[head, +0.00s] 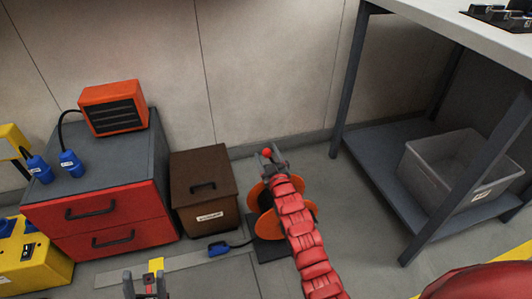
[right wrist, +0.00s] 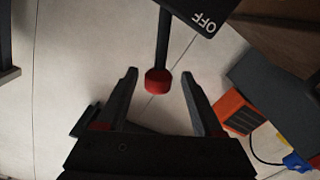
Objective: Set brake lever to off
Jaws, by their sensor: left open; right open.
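The brake lever is a dark rod with a red knob (right wrist: 158,82) in the right wrist view. It comes down from a dark plate (right wrist: 188,12) marked OFF, shown upside down. My right gripper (right wrist: 159,74) is open, and the knob appears between its fingertips, with a gap on each side. In the head view the red knob (head: 266,152) shows at the end of my red right arm, above an orange reel (head: 258,193) that the arm partly hides. My left gripper (head: 147,284) is open and empty at the bottom edge, apart from the reel.
A brown box (head: 203,188) stands left of the reel, beside a red drawer cabinet (head: 100,210) carrying an orange heater (head: 113,108). A blue connector (head: 218,249) lies on the floor. A workbench (head: 445,22) with a grey bin (head: 450,172) on its lower shelf stands right.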

